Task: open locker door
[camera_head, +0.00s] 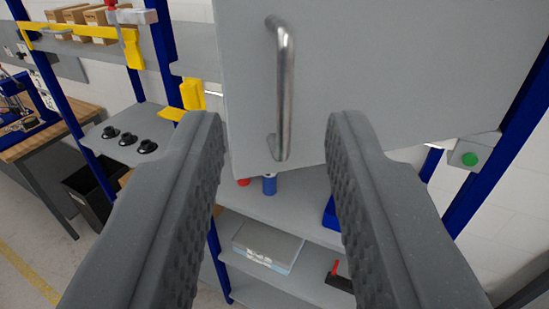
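The locker door (375,75) is a flat light-grey panel filling the upper middle of the view. A silver bar handle (286,92) stands upright on its left part, with its lower end near the door's bottom edge. My gripper (270,135) is open, with its two dark-grey ridged fingers far apart. No finger visibly touches the handle. How far the fingertips are from the door in depth is hard to tell.
Below the door are grey shelves (285,210) with small bottles (270,185) and a flat box (267,246). Blue posts (520,120) stand at both sides. A green button (470,159) is at the right. Black knobs (128,139) and a wooden bench (50,135) are at the left.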

